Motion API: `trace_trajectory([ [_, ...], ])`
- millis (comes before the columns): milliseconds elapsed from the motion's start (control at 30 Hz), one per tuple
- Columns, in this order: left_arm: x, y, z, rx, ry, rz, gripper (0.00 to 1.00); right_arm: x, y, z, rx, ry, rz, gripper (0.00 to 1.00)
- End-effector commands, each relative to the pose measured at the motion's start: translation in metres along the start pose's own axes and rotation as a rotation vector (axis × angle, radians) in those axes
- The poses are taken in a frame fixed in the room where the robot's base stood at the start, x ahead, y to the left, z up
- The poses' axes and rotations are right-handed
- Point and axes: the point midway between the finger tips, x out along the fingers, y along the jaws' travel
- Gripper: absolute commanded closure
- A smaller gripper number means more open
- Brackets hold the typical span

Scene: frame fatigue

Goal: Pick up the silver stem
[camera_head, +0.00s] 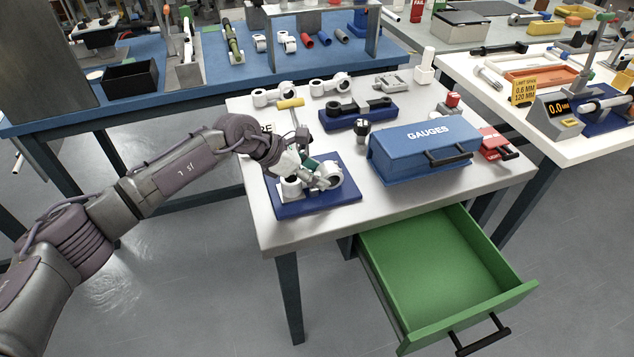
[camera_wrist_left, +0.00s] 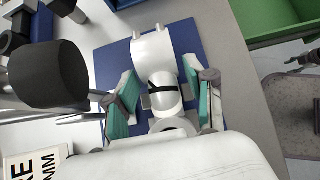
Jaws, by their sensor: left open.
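The silver-white stem (camera_head: 327,172) lies on a dark blue mat (camera_head: 310,205) near the front left of the white table. In the left wrist view its smooth tube (camera_wrist_left: 165,92), with a black band, shows between a wide collar (camera_wrist_left: 152,55) and a ring end (camera_wrist_left: 172,128). My left gripper (camera_head: 306,170) is low over the mat, at the stem. In the left wrist view its teal-padded fingers (camera_wrist_left: 162,98) are open, one on each side of the tube. I cannot tell whether the pads touch it. My right gripper is not in view.
A blue gauges box (camera_head: 420,152) stands to the right. Similar white parts (camera_head: 329,85) and a yellow-headed hammer (camera_head: 290,104) lie behind. A black cylinder (camera_wrist_left: 48,74) is close in the left wrist view. A green drawer (camera_head: 435,270) stands open below the table.

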Motion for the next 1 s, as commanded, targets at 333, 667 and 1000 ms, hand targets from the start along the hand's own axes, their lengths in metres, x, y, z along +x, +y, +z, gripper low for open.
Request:
trace_trajectory([
  [333,0.0185,0.0005,0.0007,0.001,-0.001,0.002,0.46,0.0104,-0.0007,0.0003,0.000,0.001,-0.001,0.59],
  [667,0.0184,0.0003,0.0004,0.001,-0.001,0.001,0.91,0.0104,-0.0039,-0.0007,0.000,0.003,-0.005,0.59],
  [1000,0.0166,0.0005,0.0023,0.001,-0.002,0.002,0.99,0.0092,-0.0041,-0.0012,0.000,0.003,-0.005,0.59],
])
